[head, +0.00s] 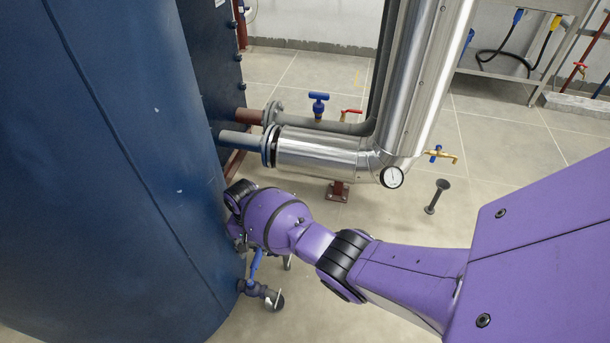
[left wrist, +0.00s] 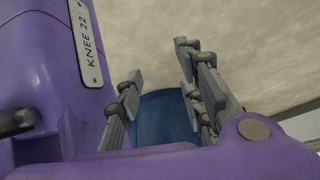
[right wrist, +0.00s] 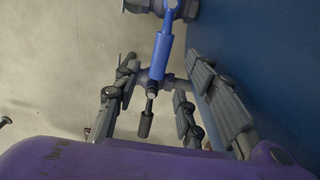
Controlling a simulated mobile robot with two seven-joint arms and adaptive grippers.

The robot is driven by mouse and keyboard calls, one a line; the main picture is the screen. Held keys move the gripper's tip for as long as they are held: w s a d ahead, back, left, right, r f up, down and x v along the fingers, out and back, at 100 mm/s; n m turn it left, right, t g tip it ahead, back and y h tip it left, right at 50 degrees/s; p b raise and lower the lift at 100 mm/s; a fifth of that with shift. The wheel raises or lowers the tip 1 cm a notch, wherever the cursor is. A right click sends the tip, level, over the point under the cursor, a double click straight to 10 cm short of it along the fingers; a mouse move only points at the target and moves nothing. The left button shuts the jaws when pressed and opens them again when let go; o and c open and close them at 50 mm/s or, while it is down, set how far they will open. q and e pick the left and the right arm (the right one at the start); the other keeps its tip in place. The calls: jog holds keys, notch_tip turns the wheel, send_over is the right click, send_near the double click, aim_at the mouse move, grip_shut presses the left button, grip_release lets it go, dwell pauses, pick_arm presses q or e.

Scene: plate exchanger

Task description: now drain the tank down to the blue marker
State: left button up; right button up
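The tank (head: 100,150) is a large dark blue body filling the left of the head view. Low on its side is a drain valve (head: 262,292) with a blue lever (head: 255,262). The lever also shows in the right wrist view (right wrist: 164,48), reaching between the fingers of my right gripper (right wrist: 160,72). Those fingers are open, with gaps to the lever on both sides. In the head view my purple right hand hides most of them beside the tank. My left gripper (left wrist: 158,70) is open and empty, seen only in its wrist view. I cannot make out a blue marker.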

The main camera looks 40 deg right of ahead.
aim_at(257, 256)
notch_tip(257, 256, down, 5)
jog(key=shift+r+b, duration=0.2)
jog(key=shift+b, duration=0.85)
jog(key=shift+w+f, duration=0.1)
jog(key=shift+f, duration=0.1)
jog(key=shift+r, duration=0.1)
jog(key=shift+c, duration=0.2)
jog(key=c, duration=0.6)
grip_shut()
